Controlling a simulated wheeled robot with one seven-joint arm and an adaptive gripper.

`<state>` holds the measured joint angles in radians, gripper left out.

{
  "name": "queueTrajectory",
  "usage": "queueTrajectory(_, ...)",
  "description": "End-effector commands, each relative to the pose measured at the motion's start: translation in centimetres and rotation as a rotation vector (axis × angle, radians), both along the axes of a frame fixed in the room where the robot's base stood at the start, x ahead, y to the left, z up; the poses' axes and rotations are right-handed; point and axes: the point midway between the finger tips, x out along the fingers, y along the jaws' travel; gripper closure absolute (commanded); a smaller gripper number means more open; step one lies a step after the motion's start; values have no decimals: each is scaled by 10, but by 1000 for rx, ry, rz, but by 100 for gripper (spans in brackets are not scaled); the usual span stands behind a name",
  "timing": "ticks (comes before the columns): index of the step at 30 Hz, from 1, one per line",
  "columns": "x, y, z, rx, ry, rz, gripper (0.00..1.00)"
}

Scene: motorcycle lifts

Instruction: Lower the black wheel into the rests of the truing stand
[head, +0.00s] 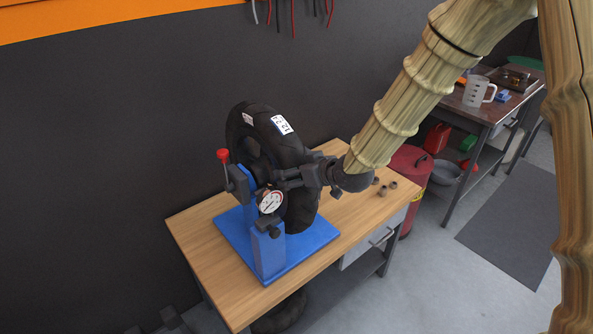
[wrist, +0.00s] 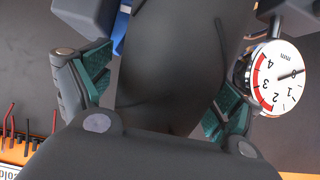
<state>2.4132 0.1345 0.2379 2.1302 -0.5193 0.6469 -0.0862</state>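The black wheel (head: 290,151), with a white label on its tyre, stands upright over the blue truing stand (head: 268,252) on the wooden bench. Its lower edge is close to the blue base plate. My gripper (head: 275,178) reaches in from the right at the wheel's side, near the dial gauge (head: 270,201). In the wrist view, the green pads of my gripper (wrist: 165,78) are spread on both sides of a dark rounded part, seemingly the wheel (wrist: 175,60), with a gap at the left pad. The rests are mostly hidden, so I cannot tell whether the axle sits in them.
The wooden bench top (head: 205,225) has free room left of the stand. Several small brown parts (head: 383,187) lie at its right. A red drum (head: 405,170) stands behind. A second bench (head: 470,110) holds a clear jug (head: 476,91).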

Motion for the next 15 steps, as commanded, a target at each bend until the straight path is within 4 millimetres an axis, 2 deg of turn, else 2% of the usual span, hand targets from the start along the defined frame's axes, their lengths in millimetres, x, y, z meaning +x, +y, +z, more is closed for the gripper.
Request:
queueTrajectory(5, -3, -2, -5, -4, 11, -1, 9)
queueTrajectory(10, -8, -6, 4, -2, 5, -2, 9)
queueTrajectory(15, -25, -19, 18, 0, 1, -1, 9)
